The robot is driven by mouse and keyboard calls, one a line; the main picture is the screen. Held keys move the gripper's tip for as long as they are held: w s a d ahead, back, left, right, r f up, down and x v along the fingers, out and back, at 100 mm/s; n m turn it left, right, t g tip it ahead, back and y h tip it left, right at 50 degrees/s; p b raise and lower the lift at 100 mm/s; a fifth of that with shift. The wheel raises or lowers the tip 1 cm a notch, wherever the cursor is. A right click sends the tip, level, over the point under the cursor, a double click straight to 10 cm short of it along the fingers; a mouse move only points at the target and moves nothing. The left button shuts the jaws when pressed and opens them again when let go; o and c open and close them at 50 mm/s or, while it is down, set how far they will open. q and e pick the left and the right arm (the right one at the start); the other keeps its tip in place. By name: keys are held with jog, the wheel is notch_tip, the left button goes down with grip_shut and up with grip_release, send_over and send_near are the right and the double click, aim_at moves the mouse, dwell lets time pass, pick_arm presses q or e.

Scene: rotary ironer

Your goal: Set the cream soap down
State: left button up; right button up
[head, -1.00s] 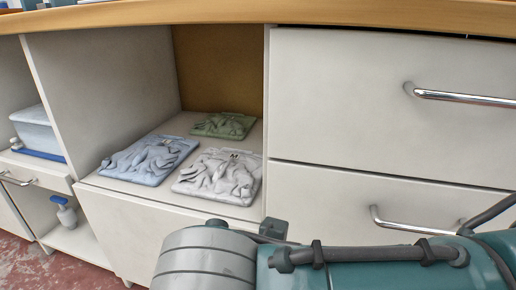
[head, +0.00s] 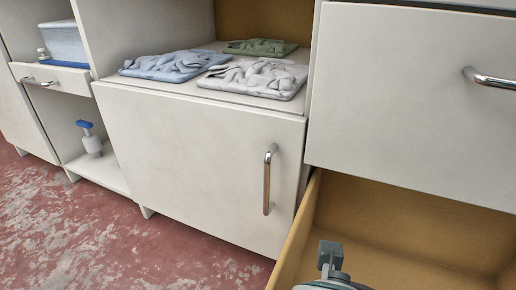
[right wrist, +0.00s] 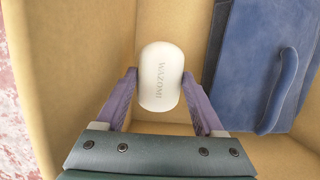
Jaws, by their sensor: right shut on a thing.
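The cream soap (right wrist: 159,62) is a rounded pale bar with lettering on it, seen in the right wrist view. My right gripper (right wrist: 159,88) is shut on it, one purple finger at each side. The soap is over or in the open wooden drawer (head: 390,228); I cannot tell whether it touches the drawer floor. In the head view, only a grey-green part of my arm shows at the bottom, over the drawer. My left gripper is in neither view.
A blue object with a raised, handle-like bar (right wrist: 285,90) lies in the drawer, right of the soap. Folded shirts in blue (head: 172,66), white (head: 255,77) and green (head: 260,47) lie on the shelf. A closed drawer front (head: 415,100) overhangs the open drawer.

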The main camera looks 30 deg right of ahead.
notch_tip(320, 180, down, 13)
jog(key=b, duration=1)
jog(key=shift+r, duration=0.2)
jog(key=shift+f, duration=0.1)
jog(key=o, duration=1.4)
